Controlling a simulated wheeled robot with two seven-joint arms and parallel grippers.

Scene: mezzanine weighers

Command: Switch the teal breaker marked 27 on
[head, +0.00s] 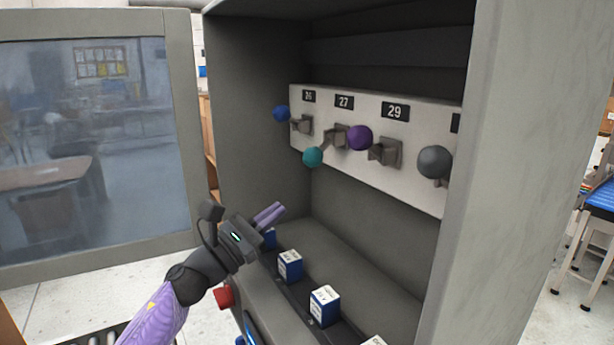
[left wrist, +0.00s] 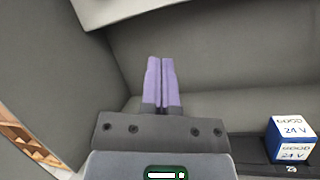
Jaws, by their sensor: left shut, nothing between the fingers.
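The teal breaker (head: 313,156) is a lever with a teal ball knob under the label 27 (head: 344,102) on a white panel. Its lever points left and down from its grey mount. My left gripper (head: 270,214) is shut and empty, below and to the left of the teal knob and apart from it. Its purple fingers also show closed together in the left wrist view (left wrist: 161,82). The teal knob is not visible in the left wrist view. My right gripper is not in view.
A blue knob (head: 281,114) is left of the teal one, a purple knob (head: 360,138) right, and a grey knob (head: 435,161) farther right. Blue and white boxes (head: 290,266) line the cabinet's front ledge. An open door (head: 90,150) stands at left; the cabinet side wall (head: 490,170) bounds the right.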

